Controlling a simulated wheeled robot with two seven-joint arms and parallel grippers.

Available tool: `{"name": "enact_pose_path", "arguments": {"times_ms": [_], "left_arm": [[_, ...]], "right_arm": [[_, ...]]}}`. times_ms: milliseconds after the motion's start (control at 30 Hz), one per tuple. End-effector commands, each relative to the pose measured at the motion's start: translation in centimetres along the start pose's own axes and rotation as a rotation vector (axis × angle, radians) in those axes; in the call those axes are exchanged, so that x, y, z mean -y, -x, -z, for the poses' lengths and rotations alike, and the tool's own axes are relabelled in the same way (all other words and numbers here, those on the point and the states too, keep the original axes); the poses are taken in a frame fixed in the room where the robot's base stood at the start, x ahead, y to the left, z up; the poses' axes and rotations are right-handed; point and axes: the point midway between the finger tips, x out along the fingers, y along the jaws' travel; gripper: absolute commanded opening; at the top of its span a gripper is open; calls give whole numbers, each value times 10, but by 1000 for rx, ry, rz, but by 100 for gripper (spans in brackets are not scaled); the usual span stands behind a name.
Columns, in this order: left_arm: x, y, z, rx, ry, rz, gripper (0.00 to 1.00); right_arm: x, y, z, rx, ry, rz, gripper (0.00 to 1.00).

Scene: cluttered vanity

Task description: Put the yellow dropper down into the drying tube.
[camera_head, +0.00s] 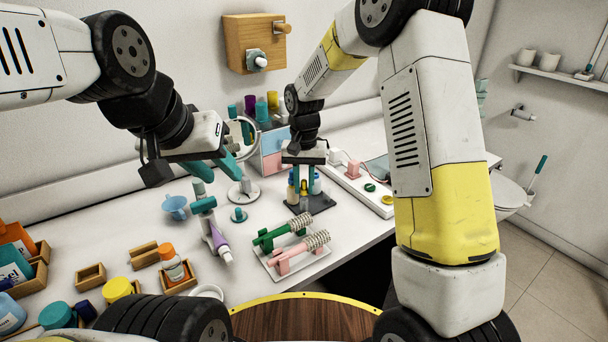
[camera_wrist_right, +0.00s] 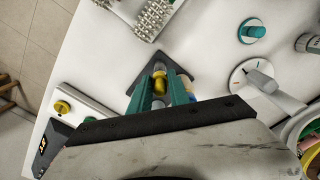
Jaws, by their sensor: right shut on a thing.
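The yellow dropper (camera_wrist_right: 159,84) is between the teal fingertips of my right gripper (camera_wrist_right: 164,90) in the right wrist view. In the head view my right gripper (camera_head: 304,183) is lowered over a dark base (camera_head: 318,205), with the dropper's yellow (camera_head: 304,187) showing between its fingers. Small tubes stand around it, one with amber (camera_head: 292,194) and one bluish (camera_head: 316,185). I cannot tell which is the drying tube, or whether the dropper's tip is inside one; fingers hide this. My left gripper (camera_head: 214,172) is open and empty above the table's left part.
A pink and green brush rack (camera_head: 290,262) stands in front of the dark base. A white strip (camera_head: 362,192) with coloured caps lies to the right.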

Motion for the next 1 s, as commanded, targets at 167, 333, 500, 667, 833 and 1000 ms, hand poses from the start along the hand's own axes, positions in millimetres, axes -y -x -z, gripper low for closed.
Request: {"name": "enact_pose_path", "arguments": {"times_ms": [167,333,500,667,833,1000], "left_arm": [[0,0,0,0,0,0,36],[0,0,0,0,0,0,36],[0,0,0,0,0,0,36],[0,0,0,0,0,0,36],[0,0,0,0,0,0,36],[0,0,0,0,0,0,36]], "right_arm": [[0,-4,0,0,0,0,0],[0,-8,0,1,-1,0,0],[0,-12,0,1,-1,-1,0],[0,-17,0,1,-1,-1,0],[0,-21,0,1,-1,-1,0],[0,-22,0,1,-1,0,38]]}}
